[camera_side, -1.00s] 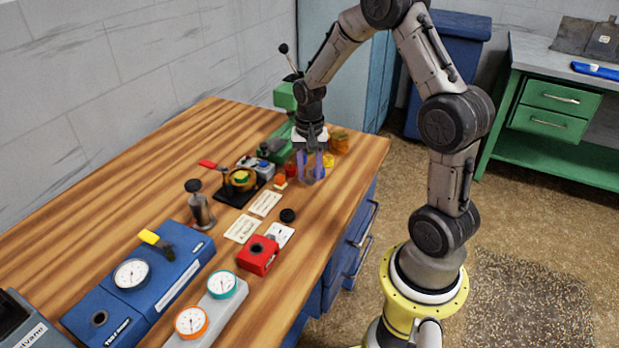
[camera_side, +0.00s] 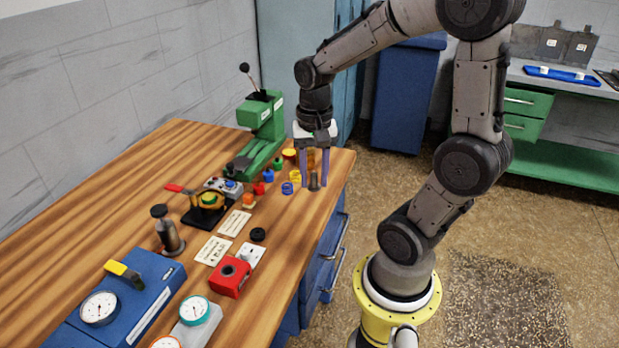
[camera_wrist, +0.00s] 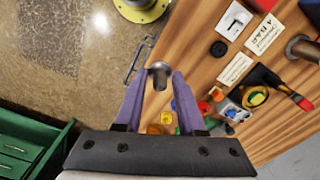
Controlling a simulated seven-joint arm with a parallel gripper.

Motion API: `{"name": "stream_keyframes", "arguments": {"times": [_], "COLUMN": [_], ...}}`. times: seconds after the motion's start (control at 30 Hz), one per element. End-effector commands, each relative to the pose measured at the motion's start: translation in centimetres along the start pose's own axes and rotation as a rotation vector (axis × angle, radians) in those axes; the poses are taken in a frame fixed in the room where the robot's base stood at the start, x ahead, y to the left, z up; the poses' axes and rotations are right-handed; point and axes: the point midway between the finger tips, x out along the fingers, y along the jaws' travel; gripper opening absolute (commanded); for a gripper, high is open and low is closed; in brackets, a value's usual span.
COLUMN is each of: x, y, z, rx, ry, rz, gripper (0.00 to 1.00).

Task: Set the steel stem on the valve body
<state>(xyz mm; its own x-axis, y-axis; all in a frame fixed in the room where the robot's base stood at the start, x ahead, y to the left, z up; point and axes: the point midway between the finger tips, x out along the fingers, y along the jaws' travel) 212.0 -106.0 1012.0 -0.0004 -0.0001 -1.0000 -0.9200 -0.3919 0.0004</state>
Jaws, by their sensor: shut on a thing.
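My gripper (camera_side: 314,183) is pointed down near the right edge of the bench, its two purple fingers shut on a short grey steel stem (camera_side: 314,181). In the wrist view the stem (camera_wrist: 159,72) sits between the fingertips, its round end showing. I cannot tell whether it touches the wood. A red block with a dark round hole (camera_side: 230,275) stands nearer the camera, well apart from my gripper; it may be the valve body, but I cannot be sure. A black base with a green and yellow round part (camera_side: 208,203) stands farther left.
Small blue (camera_side: 287,188), yellow (camera_side: 295,176) and red (camera_side: 259,188) parts lie close left of my gripper. A green press (camera_side: 262,135) stands behind. A steel post with a black knob (camera_side: 168,230), cards (camera_side: 213,250) and a black disc (camera_side: 258,234) lie nearer the camera.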

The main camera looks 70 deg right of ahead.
Motion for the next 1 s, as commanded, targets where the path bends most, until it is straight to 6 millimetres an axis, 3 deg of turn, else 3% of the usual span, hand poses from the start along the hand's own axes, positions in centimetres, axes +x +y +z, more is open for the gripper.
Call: {"name": "stream_keyframes", "arguments": {"times": [0.23, 0.47, 0.6, 0.8, 1.0], "x": [-2.7, -2.8, -1.4, 2.3, 5.5], "y": [-5.6, -13.4, -18.2, -24.1, -26.1], "z": [-5.0, -9.2, -10.7, -11.1, -10.0], "rx": [0.063, 0.07, 0.056, 0.006, -0.036], "ry": [0.0, -0.002, -0.002, -0.002, -0.001], "rz": [0.0, 0.002, 0.004, 0.004, 0.002], "gripper": [0.0, 0.0, 0.0, 0.0, 0.0]}}
